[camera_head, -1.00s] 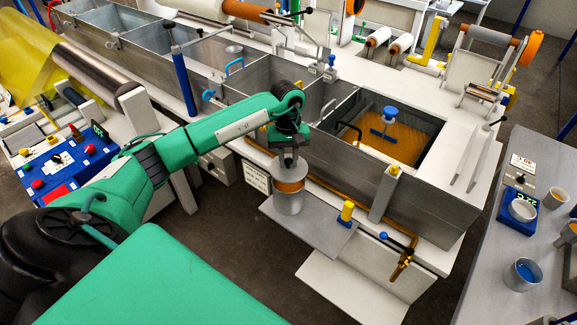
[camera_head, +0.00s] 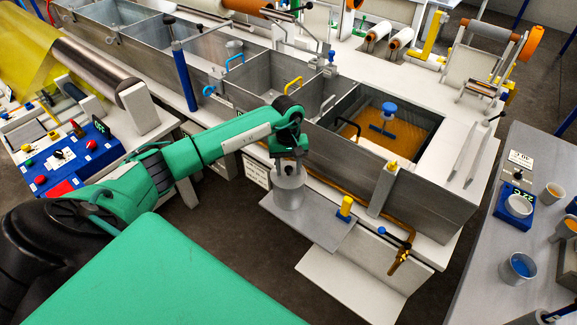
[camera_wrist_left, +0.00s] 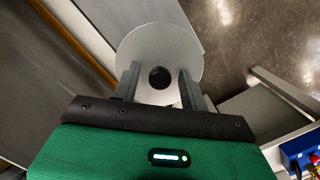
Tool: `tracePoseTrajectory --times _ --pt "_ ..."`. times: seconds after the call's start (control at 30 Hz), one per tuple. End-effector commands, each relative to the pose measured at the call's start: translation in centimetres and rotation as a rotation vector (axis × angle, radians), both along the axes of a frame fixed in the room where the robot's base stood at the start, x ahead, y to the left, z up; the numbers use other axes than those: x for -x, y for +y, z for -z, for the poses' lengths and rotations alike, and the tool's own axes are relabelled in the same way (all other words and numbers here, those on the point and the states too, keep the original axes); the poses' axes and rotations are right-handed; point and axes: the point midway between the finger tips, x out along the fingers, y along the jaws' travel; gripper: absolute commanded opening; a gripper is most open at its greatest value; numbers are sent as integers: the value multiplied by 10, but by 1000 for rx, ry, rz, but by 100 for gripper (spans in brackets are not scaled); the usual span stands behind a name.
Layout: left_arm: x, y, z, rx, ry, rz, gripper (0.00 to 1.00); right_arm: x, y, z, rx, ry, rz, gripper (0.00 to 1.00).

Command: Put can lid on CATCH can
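The grey CATCH can (camera_head: 289,198) stands upright on a grey plate low in front of the bath. The round grey lid (camera_wrist_left: 160,45) with a black knob (camera_wrist_left: 160,77) covers the can's mouth, and no orange contents show. It looks level; whether it is fully seated I cannot tell. My left gripper (camera_head: 289,166) is right above the lid. In the left wrist view its two fingers stand apart on either side of the knob, with a gap at each side. My right gripper is not in view.
A brass valve with a blue handle (camera_head: 395,240) is farther right. The bath wall (camera_head: 340,150) rises behind. A bench with cups (camera_head: 519,268) stands at right.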

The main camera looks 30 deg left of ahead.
Motion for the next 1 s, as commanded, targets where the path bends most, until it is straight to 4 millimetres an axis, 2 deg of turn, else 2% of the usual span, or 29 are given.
tracePoseTrajectory --times 0.17,0.27,0.7,0.8,1.0 --pt "-1 1 -5 0 -1 0 44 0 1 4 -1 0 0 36" --pt "-3 2 -16 -1 -6 0 44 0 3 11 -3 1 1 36" --pt "-10 8 -97 -1 -4 0 44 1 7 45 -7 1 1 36" --pt "-11 9 -108 -1 -2 -1 44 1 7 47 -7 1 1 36" --pt "-11 10 -119 0 0 -1 44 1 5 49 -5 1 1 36"
